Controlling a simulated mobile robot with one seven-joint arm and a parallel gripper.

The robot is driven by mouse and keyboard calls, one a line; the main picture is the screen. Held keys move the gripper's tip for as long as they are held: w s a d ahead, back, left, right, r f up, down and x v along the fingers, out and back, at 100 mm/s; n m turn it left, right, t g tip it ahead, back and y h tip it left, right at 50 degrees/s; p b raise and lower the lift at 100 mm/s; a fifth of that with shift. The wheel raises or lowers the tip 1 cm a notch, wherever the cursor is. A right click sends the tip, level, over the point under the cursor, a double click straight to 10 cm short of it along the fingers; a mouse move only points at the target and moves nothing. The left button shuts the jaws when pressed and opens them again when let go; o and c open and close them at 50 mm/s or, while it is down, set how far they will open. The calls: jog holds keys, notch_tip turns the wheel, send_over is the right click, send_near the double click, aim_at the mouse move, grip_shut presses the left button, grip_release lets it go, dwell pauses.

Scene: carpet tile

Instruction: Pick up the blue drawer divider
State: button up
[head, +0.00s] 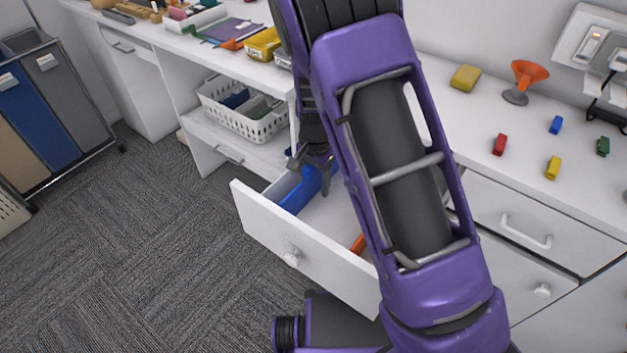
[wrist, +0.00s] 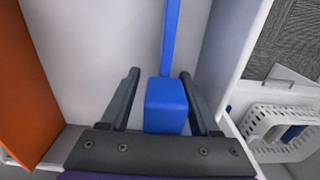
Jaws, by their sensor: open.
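The blue drawer divider (head: 301,191) lies along the left side of the open white drawer (head: 265,226) in the head view. In the wrist view the blue divider (wrist: 166,106) shows as a thick block end between my fingers, with a thin blue strip running up from it. My gripper (head: 312,172) is over the drawer, close to the divider. In the wrist view my gripper (wrist: 160,76) is open, one finger on each side of the block, with a gap on both sides. Whether the fingertips reach below its top is hard to tell.
An orange piece (wrist: 28,85) stands in the drawer to the left in the wrist view; part of it shows in the head view (head: 358,243). The drawer wall (wrist: 232,50) is close beside my right finger. A white basket (head: 240,112) sits on a shelf behind.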

grip_shut()
jog(key=shift+r, duration=0.2)
dwell(0.3)
